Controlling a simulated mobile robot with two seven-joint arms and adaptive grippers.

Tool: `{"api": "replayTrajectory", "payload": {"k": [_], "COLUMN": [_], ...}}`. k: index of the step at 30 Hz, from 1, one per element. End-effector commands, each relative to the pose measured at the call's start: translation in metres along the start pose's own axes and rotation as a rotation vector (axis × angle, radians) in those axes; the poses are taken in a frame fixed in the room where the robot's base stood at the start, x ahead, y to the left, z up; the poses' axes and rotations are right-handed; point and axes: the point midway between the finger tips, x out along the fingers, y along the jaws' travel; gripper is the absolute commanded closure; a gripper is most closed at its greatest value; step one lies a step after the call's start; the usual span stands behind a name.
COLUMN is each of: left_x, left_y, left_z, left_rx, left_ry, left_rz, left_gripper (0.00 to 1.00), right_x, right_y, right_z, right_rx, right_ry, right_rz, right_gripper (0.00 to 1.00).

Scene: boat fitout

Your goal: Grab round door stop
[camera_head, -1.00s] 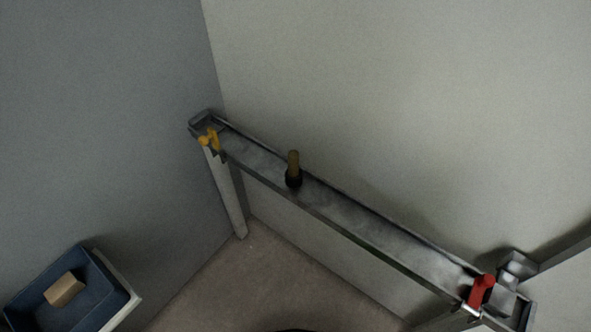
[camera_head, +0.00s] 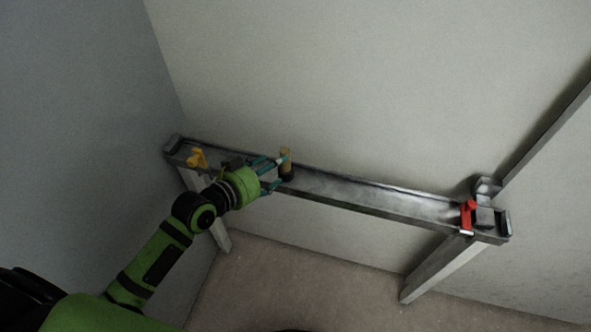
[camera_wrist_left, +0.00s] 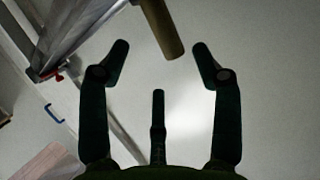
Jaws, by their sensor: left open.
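The round door stop (camera_head: 286,158) stands upright on a grey metal rail, with a tan cylinder above a dark base. My left gripper (camera_head: 277,174) has reached it from the left, with its open fingers close beside it. In the left wrist view the tan cylinder (camera_wrist_left: 162,28) shows at the top, just ahead of and between the spread fingertips of my left gripper (camera_wrist_left: 160,52). The fingers do not appear closed on it. The dark base is out of that view. My right gripper is not in view.
The metal rail (camera_head: 355,189) runs along the pale wall on legs. A yellow clamp (camera_head: 196,157) sits at its left end, near my left wrist. A red clamp (camera_head: 467,215) sits at its right end. The rail between door stop and red clamp is clear.

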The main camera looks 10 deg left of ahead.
Motion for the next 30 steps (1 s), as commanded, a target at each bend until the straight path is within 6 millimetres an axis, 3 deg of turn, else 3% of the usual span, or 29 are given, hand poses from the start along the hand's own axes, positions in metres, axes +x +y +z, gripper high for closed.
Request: {"api": "replayTrajectory", "payload": {"k": [7,15,25,26,30], "left_x": [0.025,0.061,0.068,0.068,0.068], "left_y": [-0.002,-0.005,-0.005,-0.005,-0.005], "left_z": [-0.001,0.001,0.002,0.002,0.002], "left_rx": [-0.002,-0.001,0.0,0.0,0.0], "left_ry": [0.004,0.004,0.003,0.002,0.002], "left_rz": [-0.001,-0.001,-0.001,-0.001,-0.001], "left_gripper": [0.35,0.35,0.35,0.43,0.99], "right_x": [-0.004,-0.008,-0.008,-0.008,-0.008], "right_y": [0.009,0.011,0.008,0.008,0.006], "right_z": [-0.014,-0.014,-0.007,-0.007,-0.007], "right_rx": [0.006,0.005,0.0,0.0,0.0], "right_ry": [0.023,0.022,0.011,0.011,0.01], "right_rz": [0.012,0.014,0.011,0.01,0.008], "right_gripper": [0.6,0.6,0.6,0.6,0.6]}}
